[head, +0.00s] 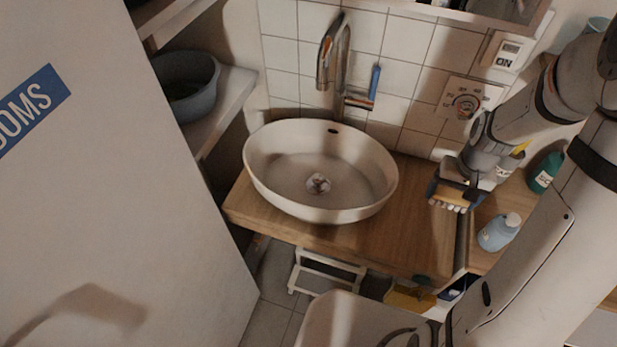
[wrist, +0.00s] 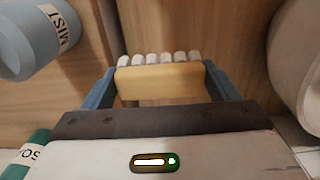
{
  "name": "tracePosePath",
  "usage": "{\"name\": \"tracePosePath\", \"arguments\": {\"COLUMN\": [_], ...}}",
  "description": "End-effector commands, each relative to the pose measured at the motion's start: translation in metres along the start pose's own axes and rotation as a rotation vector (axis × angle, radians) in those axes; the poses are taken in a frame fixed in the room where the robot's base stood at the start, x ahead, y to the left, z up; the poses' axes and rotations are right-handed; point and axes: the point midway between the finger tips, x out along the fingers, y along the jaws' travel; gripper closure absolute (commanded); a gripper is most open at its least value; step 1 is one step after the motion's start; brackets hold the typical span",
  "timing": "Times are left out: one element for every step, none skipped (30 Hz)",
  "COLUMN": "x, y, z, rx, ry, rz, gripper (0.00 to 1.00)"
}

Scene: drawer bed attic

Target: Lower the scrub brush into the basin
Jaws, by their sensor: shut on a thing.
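The white oval basin (head: 268,185) stands on the wooden counter (head: 415,235), with a drain in its bottom. Its rim shows at the right edge of the wrist view (wrist: 300,60). My gripper (head: 456,190) is over the counter to the right of the basin, apart from it. Its blue fingers are shut on the scrub brush (head: 450,207). In the wrist view, the brush's tan block (wrist: 158,84) sits between the fingers, with a row of white bristles on its far side. I cannot tell whether the bristles touch the counter.
A light blue bottle (head: 499,233) and a green bottle (head: 545,173) stand right of my gripper. A chrome tap (head: 336,50) arches behind the basin. A blue-handled squeegee (head: 373,85) hangs on the tiles. A grey tub (head: 190,90) sits on the left shelf.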

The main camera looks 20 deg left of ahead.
Motion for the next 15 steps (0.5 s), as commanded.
{"name": "tracePosePath", "arguments": {"x": [-0.0001, -0.0001, -0.0001, -0.0001, -0.0001, -0.0001, -0.0001, -0.0001, -0.0001, -0.0001, -0.0002, -0.0006, -0.0013, -0.0023, -0.0041], "y": [-0.0001, -0.0001, -0.0001, -0.0002, -0.0002, -0.0002, -0.0002, -0.0002, -0.0003, -0.0003, -0.0004, -0.0008, -0.0015, -0.0026, -0.0048], "z": [0.0000, 0.0000, -0.0001, -0.0001, -0.0001, -0.0001, -0.0001, 0.0000, 0.0000, -0.0001, 0.0000, 0.0000, 0.0002, 0.0004, 0.0008], "rx": [0.000, 0.000, 0.000, 0.000, 0.000, 0.000, 0.000, -0.001, -0.001, -0.001, -0.001, -0.001, -0.001, -0.002, -0.003], "ry": [0.000, 0.000, 0.000, 0.000, 0.000, 0.000, 0.000, 0.000, 0.000, 0.000, 0.000, 0.000, 0.000, 0.000, 0.001], "rz": [0.000, 0.000, 0.000, 0.000, 0.000, 0.000, 0.000, 0.000, 0.000, 0.000, 0.000, 0.000, 0.000, 0.000, 0.000], "gripper": [0.40, 0.40, 0.40, 0.40, 0.40, 0.40, 0.40, 0.40, 0.40, 0.40, 0.40, 0.40, 0.40, 0.40, 0.40]}}
